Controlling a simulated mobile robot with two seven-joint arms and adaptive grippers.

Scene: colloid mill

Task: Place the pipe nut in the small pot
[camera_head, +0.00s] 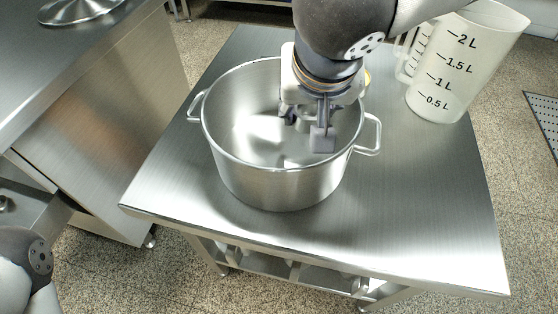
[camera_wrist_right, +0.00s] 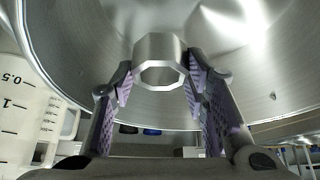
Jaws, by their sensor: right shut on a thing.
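The small pot (camera_head: 282,188) is a shiny steel pot with two side handles, standing upright on a steel table. My right gripper (camera_head: 312,132) reaches down over the right part of the pot's opening. In the right wrist view, the right gripper (camera_wrist_right: 159,74) is shut on the pipe nut (camera_wrist_right: 158,50), a grey metal ring with a faceted opening, held between the fingertips. The pot's curved steel wall (camera_wrist_right: 80,50) shows behind the nut. In the head view the nut is hard to make out among the fingers. My left gripper is out of view.
A clear measuring jug (camera_head: 455,75) stands on the table (camera_head: 420,210) right of the pot. A small yellowish thing (camera_head: 367,77) is partly hidden behind my right gripper. Another steel counter (camera_head: 75,75) with a round lid (camera_head: 78,10) is at left. The table's front right is clear.

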